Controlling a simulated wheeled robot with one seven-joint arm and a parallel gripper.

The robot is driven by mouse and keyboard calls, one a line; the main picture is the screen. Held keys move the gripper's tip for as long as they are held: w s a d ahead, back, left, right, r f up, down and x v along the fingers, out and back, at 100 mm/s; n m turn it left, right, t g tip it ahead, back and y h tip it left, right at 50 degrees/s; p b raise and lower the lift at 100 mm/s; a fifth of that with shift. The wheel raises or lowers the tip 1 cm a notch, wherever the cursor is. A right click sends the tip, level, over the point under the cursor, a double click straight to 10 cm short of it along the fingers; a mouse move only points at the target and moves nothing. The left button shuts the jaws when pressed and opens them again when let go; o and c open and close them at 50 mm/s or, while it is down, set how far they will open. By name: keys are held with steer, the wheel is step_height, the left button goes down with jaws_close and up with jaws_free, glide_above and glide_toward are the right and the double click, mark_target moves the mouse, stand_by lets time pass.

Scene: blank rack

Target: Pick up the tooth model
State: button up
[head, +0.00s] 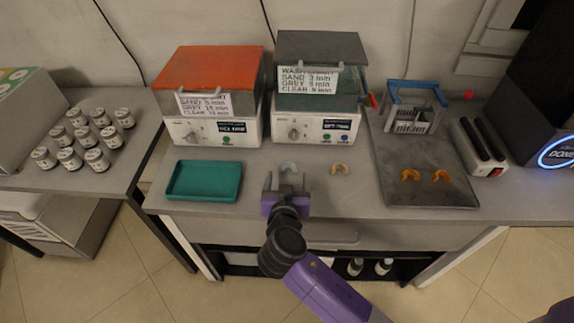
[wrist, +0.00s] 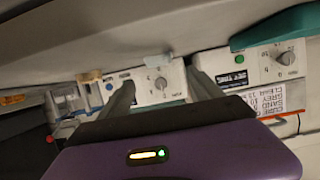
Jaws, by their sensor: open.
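A pale grey tooth model (head: 289,168) lies on the bench just beyond my gripper (head: 288,188). A beige tooth model (head: 340,169) lies to its right, and two orange models (head: 410,175) (head: 442,176) lie on the dark tray. In the wrist view my gripper (wrist: 160,84) is open, with nothing seen held between its fingers. The grey model (wrist: 158,61) shows beyond the gap between the fingertips, apart from them. The beige model (wrist: 88,76) is left of the fingers there. My gripper partly covers the grey model's near side in the head view.
A green tray (head: 168,190) is left of my gripper. Two white machines (head: 215,132) (head: 318,127), one with an orange lid and one with a grey lid, stand behind. The dark tray (head: 400,196) with a blue-framed rack (head: 415,88) is at right. Several jars (head: 97,160) stand on the left table.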

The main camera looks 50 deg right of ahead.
mark_target(288, 164)
steer(key=p+x, duration=0.1)
steer(key=x, duration=0.6)
steer(key=shift+f, duration=0.25)
steer(key=c, duration=1.4)
steer(key=shift+r, duration=0.1)
